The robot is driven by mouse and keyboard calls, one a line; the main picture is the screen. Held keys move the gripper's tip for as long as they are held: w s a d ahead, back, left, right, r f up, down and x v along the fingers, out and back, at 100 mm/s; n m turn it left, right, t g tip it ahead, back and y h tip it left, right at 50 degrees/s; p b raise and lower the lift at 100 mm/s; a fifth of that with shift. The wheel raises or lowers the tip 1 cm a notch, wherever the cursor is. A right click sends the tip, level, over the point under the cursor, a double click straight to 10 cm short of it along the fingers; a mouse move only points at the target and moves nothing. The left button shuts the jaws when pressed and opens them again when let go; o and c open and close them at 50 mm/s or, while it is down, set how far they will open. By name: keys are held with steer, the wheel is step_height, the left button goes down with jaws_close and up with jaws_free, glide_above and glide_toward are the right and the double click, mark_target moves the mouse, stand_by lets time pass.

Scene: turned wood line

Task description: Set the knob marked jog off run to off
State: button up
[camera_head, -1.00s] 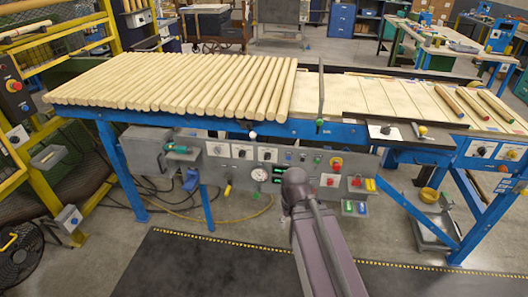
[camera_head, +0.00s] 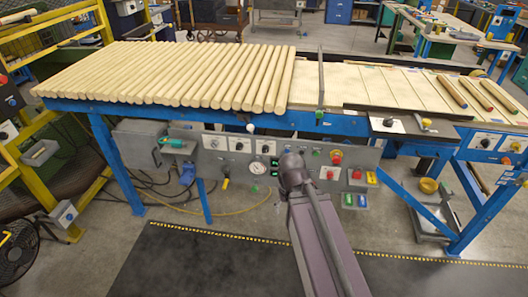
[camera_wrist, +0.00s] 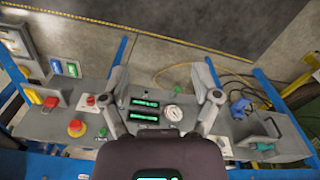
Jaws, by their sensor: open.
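The control panel (camera_head: 320,157) hangs under the front of the blue table. In the head view my arm hides the fingers and part of the panel.
A red mushroom button (camera_wrist: 76,128) and a yellow lever (camera_head: 226,183) are on the panel. More knobs (camera_head: 486,142) sit on the right-hand table. Wooden rods (camera_head: 180,75) cover the blue table's top. The dark floor mat (camera_head: 200,262) in front is clear.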

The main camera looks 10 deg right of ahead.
steer(key=w+d+f+m+t+h+b, duration=0.1)
steer(key=w+d+f+t+h+b, duration=0.3)
steer(key=w+f+b, duration=0.4)
steer(key=n+t+h+b, duration=0.2)
steer(key=n+t+b, duration=0.4)
steer(key=t+b, duration=1.25)
glide_toward(264, 151)
steer(key=s+a+r+g+b, duration=0.2)
steer(key=s+r+g+b, duration=0.2)
steer(key=g+b, duration=0.1)
steer(key=shift+d+r, duration=0.1)
steer(key=shift+r, duration=0.2)
steer(key=shift+w+d, duration=0.1)
steer(key=x, duration=1.3)
steer(key=shift+w+f, duration=0.25)
steer(key=shift+f, duration=0.1)
steer(key=c, duration=1.2)
